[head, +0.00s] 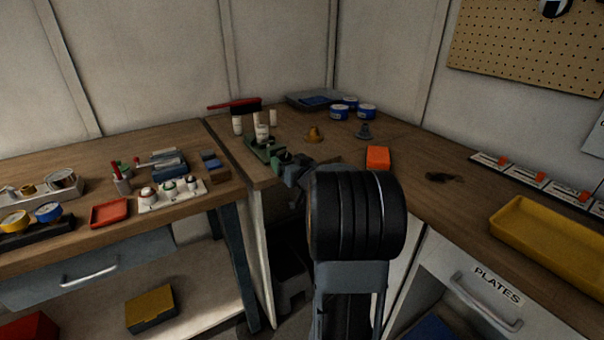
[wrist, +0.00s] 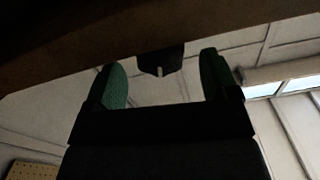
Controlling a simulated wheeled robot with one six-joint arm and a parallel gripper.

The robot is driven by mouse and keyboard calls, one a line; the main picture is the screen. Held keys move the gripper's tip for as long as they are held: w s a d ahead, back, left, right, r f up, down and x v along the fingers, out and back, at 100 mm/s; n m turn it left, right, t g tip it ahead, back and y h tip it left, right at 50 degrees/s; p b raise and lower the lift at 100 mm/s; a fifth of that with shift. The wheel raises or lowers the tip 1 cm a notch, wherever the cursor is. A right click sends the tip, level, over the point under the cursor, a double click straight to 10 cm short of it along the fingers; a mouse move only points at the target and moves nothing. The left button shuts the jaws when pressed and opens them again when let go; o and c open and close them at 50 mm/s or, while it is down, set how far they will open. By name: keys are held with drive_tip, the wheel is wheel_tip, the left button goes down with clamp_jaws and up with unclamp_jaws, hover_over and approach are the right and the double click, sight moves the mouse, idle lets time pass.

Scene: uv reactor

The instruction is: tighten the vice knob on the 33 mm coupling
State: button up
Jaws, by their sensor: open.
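In the head view a green vice (head: 262,147) sits at the edge of the bench corner. A white cylindrical piece (head: 262,133) stands at it; whether it is the 33 mm coupling I cannot tell. My gripper (head: 287,162) is just in front of the vice, partly hidden by my dark arm. In the wrist view my gripper (wrist: 163,80) is open, its green-padded fingers wide apart. A dark notched part (wrist: 160,61) shows between and beyond the fingertips, with no visible contact. I cannot make out the vice knob for certain.
White cylinders (head: 238,125), an orange box (head: 378,158) and blue tins (head: 367,111) stand nearby on the bench. A blue vice (head: 169,161) is on the left bench. In the wrist view a brown bench edge (wrist: 60,55) crosses close above the fingers.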

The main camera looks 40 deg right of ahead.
drive_tip(key=s+a, duration=0.1)
drive_tip(key=s, duration=1)
drive_tip(key=shift+s+a+p, duration=0.25)
drive_tip(key=shift+a+p, duration=0.05)
drive_tip(key=shift+p, duration=0.15)
drive_tip(key=shift+w, duration=0.1)
